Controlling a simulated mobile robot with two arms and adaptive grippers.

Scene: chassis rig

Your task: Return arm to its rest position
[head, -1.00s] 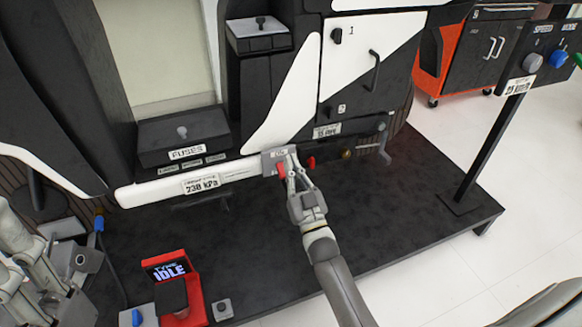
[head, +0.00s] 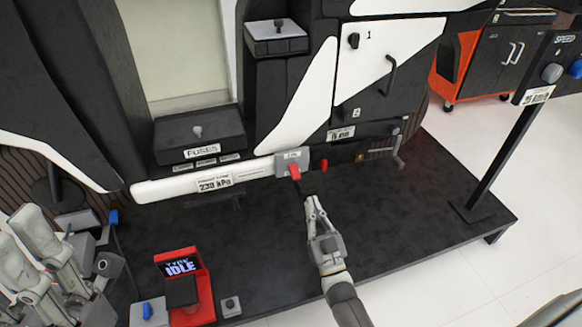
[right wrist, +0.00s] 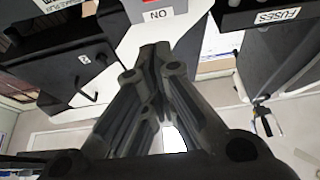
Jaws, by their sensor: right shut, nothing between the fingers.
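My right gripper (head: 313,206) is in the head view, just below and in front of the red-handled switch (head: 294,171) on the chassis sill. It stands apart from the switch, shut and empty. In the right wrist view its fingers (right wrist: 155,55) come together, with an "ON" label (right wrist: 158,15) beyond them. My left gripper does not show clearly; grey mechanical parts (head: 45,250) stand at the lower left of the head view, and I cannot tell whether they belong to my left arm.
The black platform (head: 420,200) carries the chassis. A red tyre unit (head: 190,295) reading "IDLE" stands at the front left. A post with a speed panel (head: 490,150) rises at the right. A fuses box (head: 200,135) is on the chassis. The platform right of my gripper is clear.

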